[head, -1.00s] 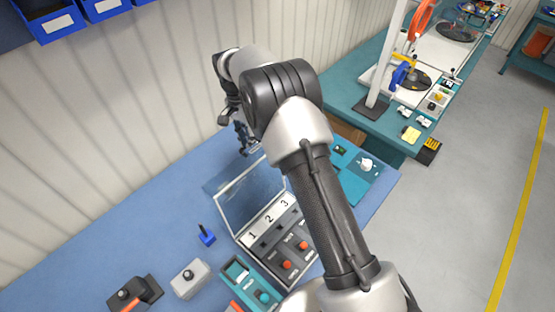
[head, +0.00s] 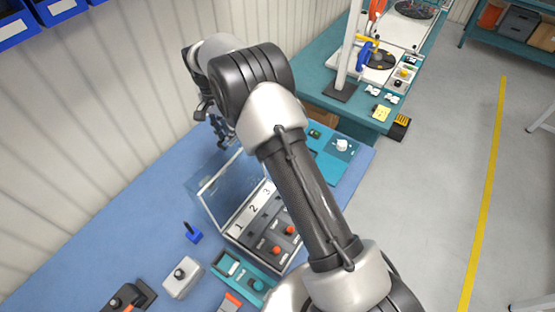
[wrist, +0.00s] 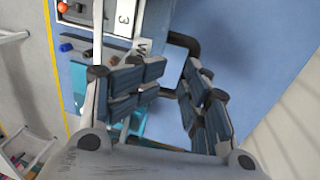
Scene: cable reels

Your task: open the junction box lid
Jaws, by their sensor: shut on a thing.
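The junction box (head: 245,250) is a grey case on the blue bench, with numbers 1, 2, 3 and orange knobs inside. Its clear, pale-framed lid (head: 212,183) stands raised at the box's back-left side. My gripper (head: 222,138) is at the lid's upper far edge, partly hidden by my arm. In the wrist view, my gripper (wrist: 172,85) has its fingers around a dark looped handle (wrist: 188,43), which I take to be the lid's. The grip contact itself is partly hidden. Part of the box's panel (wrist: 124,15) shows at the upper left there.
A blue block with a dark pin (head: 193,234), a grey button box (head: 182,277) and a teal unit (head: 240,272) stand near the box. A teal panel (head: 335,160) lies behind my arm. The corrugated wall (head: 90,150) is close behind the lid. Bare blue bench lies at left.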

